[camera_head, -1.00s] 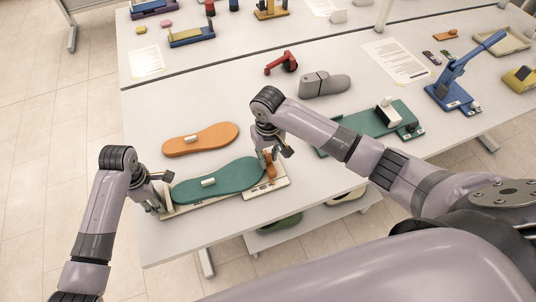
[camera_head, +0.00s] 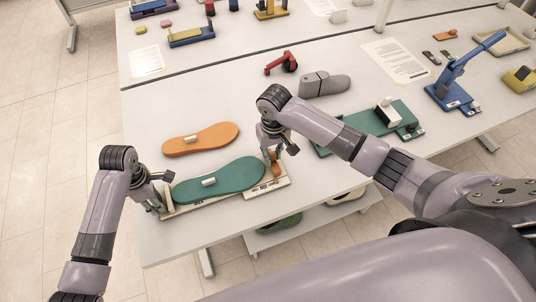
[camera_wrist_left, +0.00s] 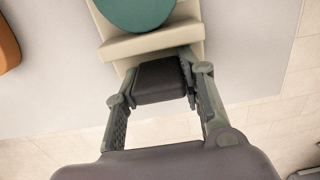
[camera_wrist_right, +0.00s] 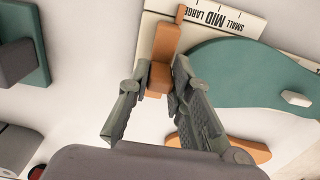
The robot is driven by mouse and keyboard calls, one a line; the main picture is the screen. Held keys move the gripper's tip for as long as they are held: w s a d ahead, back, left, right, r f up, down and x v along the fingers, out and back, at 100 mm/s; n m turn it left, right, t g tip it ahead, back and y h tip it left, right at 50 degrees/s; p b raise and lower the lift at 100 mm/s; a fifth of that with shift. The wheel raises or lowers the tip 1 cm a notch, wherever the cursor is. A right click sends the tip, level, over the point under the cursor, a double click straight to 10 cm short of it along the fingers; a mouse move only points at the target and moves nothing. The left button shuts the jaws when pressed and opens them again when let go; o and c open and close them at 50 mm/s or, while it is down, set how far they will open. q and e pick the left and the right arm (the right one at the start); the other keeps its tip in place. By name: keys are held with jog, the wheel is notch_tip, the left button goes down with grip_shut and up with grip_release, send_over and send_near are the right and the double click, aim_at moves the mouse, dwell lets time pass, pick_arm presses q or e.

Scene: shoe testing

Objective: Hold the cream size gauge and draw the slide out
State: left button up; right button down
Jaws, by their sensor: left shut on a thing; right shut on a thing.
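The cream size gauge (camera_head: 252,193) lies near the table's front edge with a green sole (camera_head: 235,174) on it. Its cream end wall (camera_wrist_left: 150,43) shows in the left wrist view. My left gripper (camera_head: 158,206) is shut on the gauge's left end. The orange slide (camera_head: 275,169) stands at the gauge's right end, past the sole's tip. My right gripper (camera_head: 272,152) is shut on it from above. In the right wrist view the slide (camera_wrist_right: 163,45) sits between the fingers beside the printed size scale (camera_wrist_right: 225,20).
An orange sole (camera_head: 200,139) lies just behind the gauge. A green fixture (camera_head: 365,125) stands to the right, with a grey shoe form (camera_head: 325,84) and a red tool (camera_head: 283,63) farther back.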

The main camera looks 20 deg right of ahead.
pick_arm(q)
jog(key=shift+a, duration=0.15)
pick_arm(e)
jog(key=shift+d, duration=1.05)
jog(key=c, duration=1.4)
grip_release()
jog(key=shift+a, duration=0.1)
jog(key=shift+c, duration=0.2)
jog(key=shift+r, duration=0.2)
notch_tip(320, 180, up, 12)
jog(key=shift+f, duration=0.2)
pick_arm(q)
jog(key=o, duration=1.4)
jog(key=shift+c, duration=0.2)
